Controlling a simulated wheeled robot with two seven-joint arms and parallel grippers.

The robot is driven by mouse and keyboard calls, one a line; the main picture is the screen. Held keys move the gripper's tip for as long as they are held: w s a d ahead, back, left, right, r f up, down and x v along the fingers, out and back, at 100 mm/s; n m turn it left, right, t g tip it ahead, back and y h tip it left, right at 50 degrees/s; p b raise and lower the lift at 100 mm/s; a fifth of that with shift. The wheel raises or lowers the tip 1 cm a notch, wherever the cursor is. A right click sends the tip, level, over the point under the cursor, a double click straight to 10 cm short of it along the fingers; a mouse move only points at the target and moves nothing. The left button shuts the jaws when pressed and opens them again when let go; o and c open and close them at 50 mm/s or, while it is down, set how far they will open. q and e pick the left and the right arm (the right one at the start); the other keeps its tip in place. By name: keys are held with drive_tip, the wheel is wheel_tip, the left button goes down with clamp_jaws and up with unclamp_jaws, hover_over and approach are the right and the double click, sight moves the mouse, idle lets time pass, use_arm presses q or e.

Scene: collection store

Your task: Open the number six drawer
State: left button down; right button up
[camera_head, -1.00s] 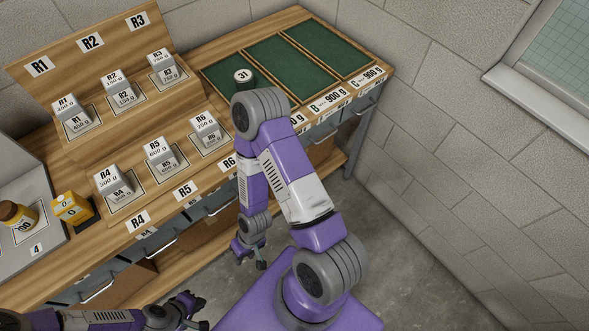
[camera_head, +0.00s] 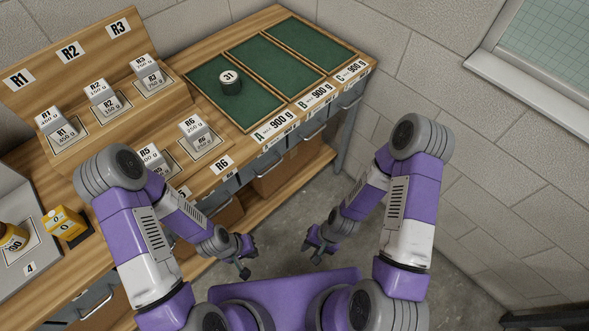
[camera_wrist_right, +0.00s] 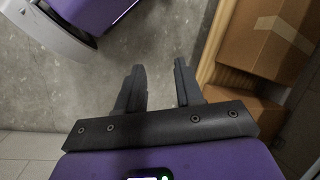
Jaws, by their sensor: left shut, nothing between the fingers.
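The bench has a row of grey drawers with metal handles under its top. One drawer front (camera_head: 268,166) is below the A tray and another (camera_head: 314,136) is below the B tray. No number six is readable on any drawer front. The R6 label (camera_head: 221,164) is on the bench's front edge, and my left arm hides part of the drawers near it. My left gripper (camera_head: 245,261) is shut and empty, in front of the bench and apart from the drawers. My right gripper (camera_head: 318,251) is open and empty; its parted fingers also show in the right wrist view (camera_wrist_right: 160,88).
Weight blocks stand on the bench, including the R6 block (camera_head: 194,132). A round 31 weight (camera_head: 230,81) sits in the green A tray (camera_head: 262,112). Cardboard boxes (camera_head: 285,170) are on the shelf below. A wall is at the right; floor between the grippers is clear.

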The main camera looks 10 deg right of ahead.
drive_tip(key=w+a+r+m+g+y+b, duration=0.15)
drive_tip(key=a+m+y, duration=0.25)
drive_tip(key=m, duration=0.5)
drive_tip(key=w+a+m+y, duration=0.2)
drive_tip(key=a+m+y, duration=0.15)
drive_tip(key=m, duration=0.55)
drive_tip(key=w+d+r+m+t+y+b, duration=0.1)
drive_tip(key=w+d+r+m+t+y, duration=0.2)
drive_tip(key=w+m+t, duration=0.45)
drive_tip(key=w+d+r+m+t+y+b, duration=0.15)
drive_tip(key=w+r+m+t, duration=0.35)
drive_tip(key=w+m, duration=0.5)
drive_tip(key=x, duration=0.6)
drive_tip(key=shift+s+a+r+y, duration=0.15)
drive_tip(key=shift+a+r+y, duration=0.15)
drive_tip(key=shift+y, duration=0.1)
drive_tip(key=shift+m, duration=0.25)
drive_tip(key=shift+d, duration=0.1)
clamp_jaws()
